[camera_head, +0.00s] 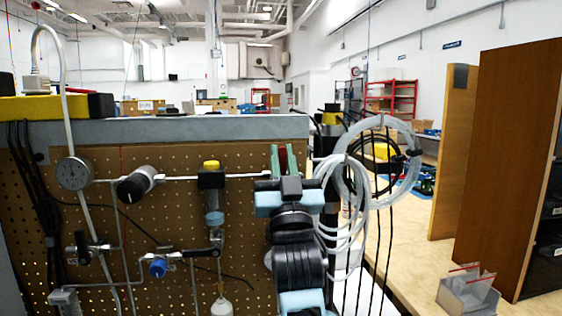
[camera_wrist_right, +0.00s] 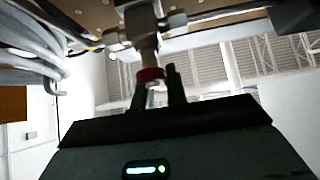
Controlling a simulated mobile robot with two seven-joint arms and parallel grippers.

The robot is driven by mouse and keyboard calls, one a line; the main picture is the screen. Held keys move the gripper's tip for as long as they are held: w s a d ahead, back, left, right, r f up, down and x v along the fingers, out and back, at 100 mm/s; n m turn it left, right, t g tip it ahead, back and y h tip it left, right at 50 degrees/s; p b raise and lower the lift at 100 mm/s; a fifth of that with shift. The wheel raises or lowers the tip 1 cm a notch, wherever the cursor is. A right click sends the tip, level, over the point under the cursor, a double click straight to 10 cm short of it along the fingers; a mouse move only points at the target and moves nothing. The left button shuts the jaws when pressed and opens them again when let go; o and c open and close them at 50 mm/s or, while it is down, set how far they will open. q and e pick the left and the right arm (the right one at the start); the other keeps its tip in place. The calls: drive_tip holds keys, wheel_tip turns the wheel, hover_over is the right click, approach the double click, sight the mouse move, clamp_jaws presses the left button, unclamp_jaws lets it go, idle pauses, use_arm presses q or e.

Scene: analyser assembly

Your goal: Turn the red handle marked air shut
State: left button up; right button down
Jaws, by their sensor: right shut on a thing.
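The red handle (camera_head: 283,158) is at the right end of the pipe run on the pegboard panel, largely hidden behind my right gripper. My right gripper (camera_head: 283,160) reaches up to it, with one green finger on each side, and is shut on it. In the right wrist view the red handle (camera_wrist_right: 150,74) shows at the tips of the dark fingers (camera_wrist_right: 157,88), below a metal valve fitting (camera_wrist_right: 147,45). No "air" marking can be read, and the handle's exact angle cannot be told. My left gripper is not in view.
The pegboard (camera_head: 140,210) carries a gauge (camera_head: 73,174), a black knob (camera_head: 132,188), a yellow-topped fitting (camera_head: 211,178) and a blue knob valve (camera_head: 158,267). Coiled clear tubing (camera_head: 345,190) hangs close to my right gripper's right. Brown panels (camera_head: 508,165) stand farther right.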

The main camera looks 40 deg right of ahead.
sight(283, 163)
drive_tip(key=shift+r, duration=0.15)
drive_tip(key=c, duration=1.4)
unclamp_jaws()
drive_tip(key=shift+s+a+f, duration=0.1)
drive_tip(key=shift+s+f, duration=0.05)
drive_tip(key=shift+f, duration=0.15)
drive_tip(key=b+v, duration=0.1)
drive_tip(key=v, duration=0.5)
drive_tip(key=shift+f, duration=0.1)
drive_tip(key=shift+s+a+f+b, duration=0.25)
drive_tip(key=shift+s+f+b, duration=0.1)
drive_tip(key=shift+s, duration=0.1)
